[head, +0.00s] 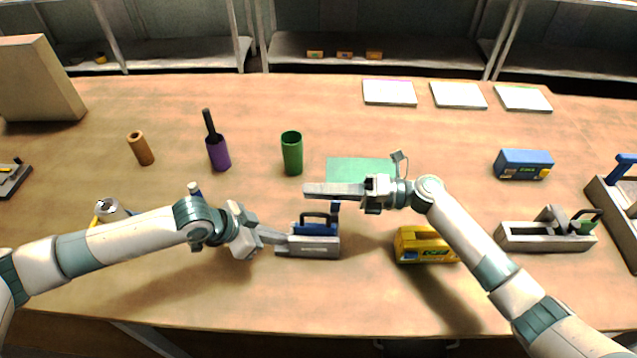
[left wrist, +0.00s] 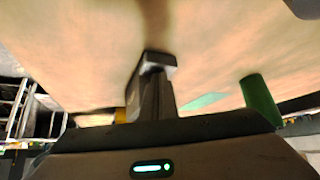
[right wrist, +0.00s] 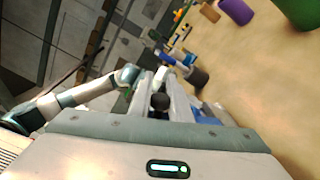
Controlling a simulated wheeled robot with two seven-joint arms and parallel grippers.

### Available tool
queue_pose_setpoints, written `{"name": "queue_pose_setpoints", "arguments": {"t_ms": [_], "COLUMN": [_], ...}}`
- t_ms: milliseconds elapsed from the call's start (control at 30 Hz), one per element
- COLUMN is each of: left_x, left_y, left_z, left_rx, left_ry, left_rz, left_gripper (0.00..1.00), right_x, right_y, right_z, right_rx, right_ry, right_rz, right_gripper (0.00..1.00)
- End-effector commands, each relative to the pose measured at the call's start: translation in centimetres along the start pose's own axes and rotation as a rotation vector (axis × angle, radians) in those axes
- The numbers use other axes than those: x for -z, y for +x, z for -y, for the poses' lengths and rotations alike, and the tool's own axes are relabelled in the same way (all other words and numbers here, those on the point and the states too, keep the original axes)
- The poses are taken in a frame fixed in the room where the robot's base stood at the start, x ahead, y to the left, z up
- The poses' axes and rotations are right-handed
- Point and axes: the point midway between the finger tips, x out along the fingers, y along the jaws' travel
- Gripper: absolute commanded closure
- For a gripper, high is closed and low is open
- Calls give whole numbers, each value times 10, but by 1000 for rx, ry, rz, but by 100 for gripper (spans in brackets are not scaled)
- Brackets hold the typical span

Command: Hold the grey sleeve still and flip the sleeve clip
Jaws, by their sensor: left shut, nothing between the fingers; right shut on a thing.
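The grey sleeve (head: 322,251) is a low box with blue on top and a dark handle, near the middle of the table. A short dark-blue upright (head: 335,207) rises at its right end. My left gripper (head: 284,238) is shut and empty, its fingertips at the sleeve's left end; I cannot tell if they touch. Its shut fingers also show in the left wrist view (left wrist: 155,75). My right gripper (head: 308,189) is above the sleeve, pointing left. In the right wrist view its fingers close around a black round knob (right wrist: 160,101). The clip's join to the sleeve is hidden.
A yellow box (head: 425,245) stands right of the sleeve, under my right arm. A green cup (head: 292,153) and green mat (head: 345,168) lie behind. A second grey holder (head: 545,237) and blue box (head: 523,164) are at the right. The front middle is clear.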

Motion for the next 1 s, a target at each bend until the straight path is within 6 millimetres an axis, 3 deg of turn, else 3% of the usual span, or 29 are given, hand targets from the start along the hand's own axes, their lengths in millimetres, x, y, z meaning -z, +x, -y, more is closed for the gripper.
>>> {"name": "queue_pose_setpoints", "arguments": {"t_ms": [400,1000], "left_x": [-6,-6], "left_y": [2,2], "left_z": [-2,-1], "left_rx": [-3,-3], "left_ry": [-3,-3], "left_rz": [11,11], "left_gripper": [100,100], "right_x": [24,29], "right_y": [0,0], "right_z": [-4,-5], "right_rx": [-1,-2], "right_ry": [-295,-365], "right_rz": [0,0], "right_gripper": [100,100]}}
